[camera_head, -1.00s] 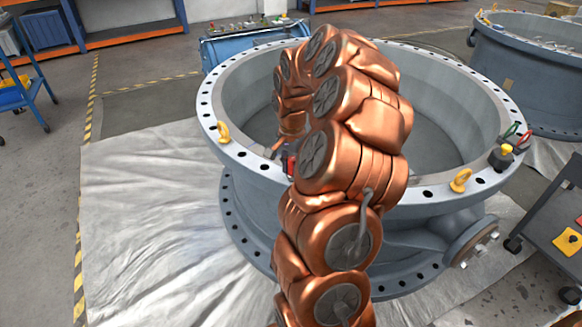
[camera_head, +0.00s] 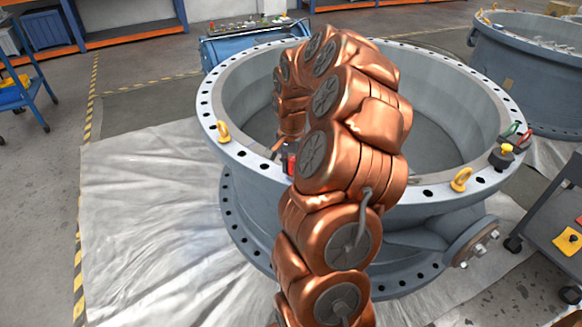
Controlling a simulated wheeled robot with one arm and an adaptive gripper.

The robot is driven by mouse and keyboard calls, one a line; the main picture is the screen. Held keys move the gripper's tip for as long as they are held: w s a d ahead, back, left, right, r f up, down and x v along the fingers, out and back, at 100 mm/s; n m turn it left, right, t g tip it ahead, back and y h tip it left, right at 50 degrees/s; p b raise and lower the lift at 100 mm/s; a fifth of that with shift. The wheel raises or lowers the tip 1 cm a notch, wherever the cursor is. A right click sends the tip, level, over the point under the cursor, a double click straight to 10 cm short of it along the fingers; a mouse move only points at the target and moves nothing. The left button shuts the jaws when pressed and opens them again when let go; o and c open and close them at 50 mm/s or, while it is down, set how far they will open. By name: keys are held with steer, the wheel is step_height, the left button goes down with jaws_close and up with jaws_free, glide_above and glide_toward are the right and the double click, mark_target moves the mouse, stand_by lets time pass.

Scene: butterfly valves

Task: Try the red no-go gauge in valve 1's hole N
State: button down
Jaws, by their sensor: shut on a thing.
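A large grey valve (camera_head: 251,166) stands in the middle, its top flange ringed with dark bolt holes. My copper arm reaches up in front of it and bends down to the near left part of the flange. My gripper (camera_head: 283,147) is small and mostly hidden behind my arm. It is shut on the red gauge (camera_head: 291,165), of which only a small red patch shows low over the flange. The hole under it is hidden, so I cannot tell whether the gauge's tip is in a hole. No hole label is readable.
Yellow lifting eyes (camera_head: 223,132) and (camera_head: 461,179) stand on the flange. A dark item with a yellow top (camera_head: 502,156) and red and green rings (camera_head: 524,137) sit at its right. A second valve (camera_head: 535,80) is behind right, a dark cart (camera_head: 550,215) at right.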

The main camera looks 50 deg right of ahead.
steer(key=shift+r, duration=0.15)
steer(key=shift+r+p, duration=0.55)
steer(key=shift+r, duration=2.65)
steer(key=shift+w, duration=0.1)
